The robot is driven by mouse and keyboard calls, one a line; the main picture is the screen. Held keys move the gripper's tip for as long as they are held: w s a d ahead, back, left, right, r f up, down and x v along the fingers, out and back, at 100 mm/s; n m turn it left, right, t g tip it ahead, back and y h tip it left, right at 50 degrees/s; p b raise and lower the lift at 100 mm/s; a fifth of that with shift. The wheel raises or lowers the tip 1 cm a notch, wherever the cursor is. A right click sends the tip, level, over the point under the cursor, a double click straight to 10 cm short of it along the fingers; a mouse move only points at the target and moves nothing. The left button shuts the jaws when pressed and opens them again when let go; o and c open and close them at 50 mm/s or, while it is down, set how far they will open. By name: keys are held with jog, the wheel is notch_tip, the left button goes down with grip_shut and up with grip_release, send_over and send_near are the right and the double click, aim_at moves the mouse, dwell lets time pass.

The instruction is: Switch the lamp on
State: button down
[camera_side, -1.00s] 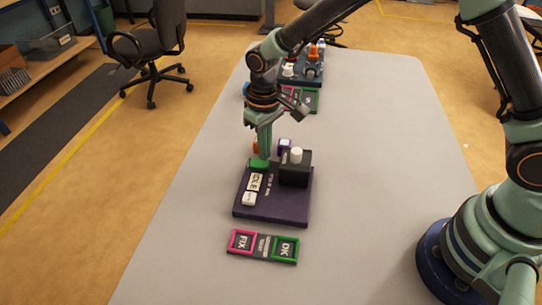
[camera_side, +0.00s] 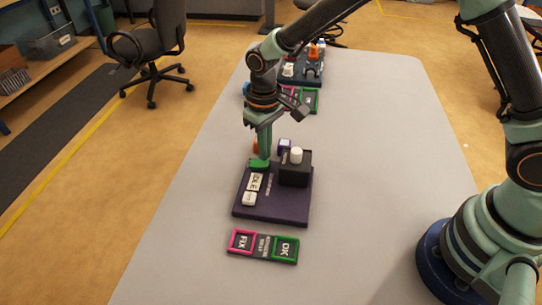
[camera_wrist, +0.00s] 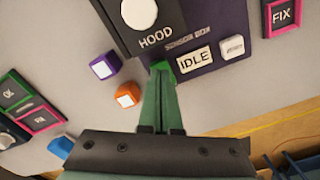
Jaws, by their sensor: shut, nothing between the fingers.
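My gripper (camera_side: 264,157) points down, fingers shut and empty, at the far-left edge of a dark purple sensor box (camera_side: 266,212). Its tips are at a green block (camera_side: 258,164) on that edge; the fingers partly hide the block in the wrist view (camera_wrist: 160,66), and I cannot tell whether they touch it. The box bears a white IDLE plate (camera_side: 255,182), a small white block (camera_side: 249,198) and a black housing (camera_side: 294,176) marked HOOD with a white round knob (camera_side: 296,155). I cannot tell which part is the lamp or whether anything is lit.
A purple cube (camera_wrist: 103,66) and an orange cube (camera_wrist: 128,95) stand just behind the box. A FIX/OK tray (camera_side: 263,246) with pink and green frames lies in front. A second device (camera_side: 301,70) and tray (camera_side: 309,100) stand farther back. The grey table (camera_side: 380,150) is clear to the right.

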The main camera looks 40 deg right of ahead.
aim_at(267, 162)
jog(key=shift+f, duration=0.95)
dwell(0.6)
jog(key=shift+r, duration=3.45)
jog(key=shift+r, duration=0.1)
jog(key=s+d+r+m+t, duration=0.1)
jog(key=s+d+r+t, duration=0.25)
jog(key=d+r, duration=0.7)
jog(key=s+d+r+m+t, duration=0.2)
jog(key=s+d+r, duration=0.2)
jog(key=s, duration=0.6)
jog(key=d, duration=0.2)
jog(key=shift+d, duration=0.4)
